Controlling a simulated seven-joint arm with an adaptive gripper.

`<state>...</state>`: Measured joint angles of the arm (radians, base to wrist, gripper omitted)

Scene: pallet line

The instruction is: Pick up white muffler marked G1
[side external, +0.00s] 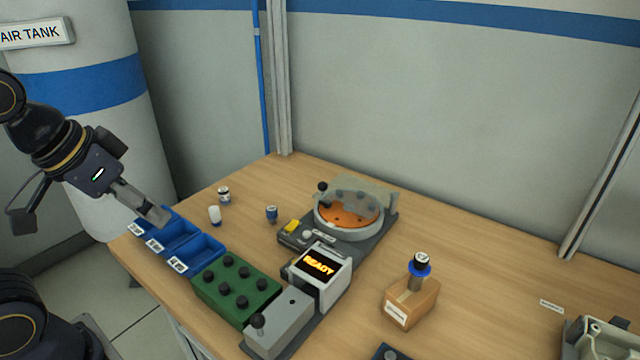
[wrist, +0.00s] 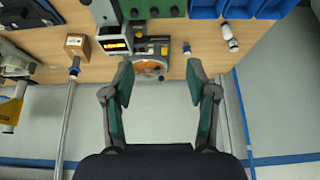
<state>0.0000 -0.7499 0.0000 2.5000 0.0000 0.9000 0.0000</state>
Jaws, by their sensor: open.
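A plain white small cylinder (side external: 215,215) is on the wooden table, right of the blue bins. A second small white piece (side external: 224,195) with dark marks is just behind it. I cannot read G1 on either. In the wrist view the white pieces (wrist: 229,34) lie close together at upper right, outside the fingers. A small blue piece with a light top (side external: 271,214) stands farther right; it also shows in the wrist view (wrist: 187,49). My gripper (side external: 158,215) appears above the blue bins in the side view. In the wrist view my gripper (wrist: 160,78) is open with nothing between its fingers.
Labelled blue bins (side external: 205,250) line the table's left edge beside a green block with black knobs (side external: 237,287). A device with a READY screen (side external: 320,266) and an orange round dish (side external: 348,212) stand mid-table. A wooden block (side external: 411,303) holds a blue-collared piece.

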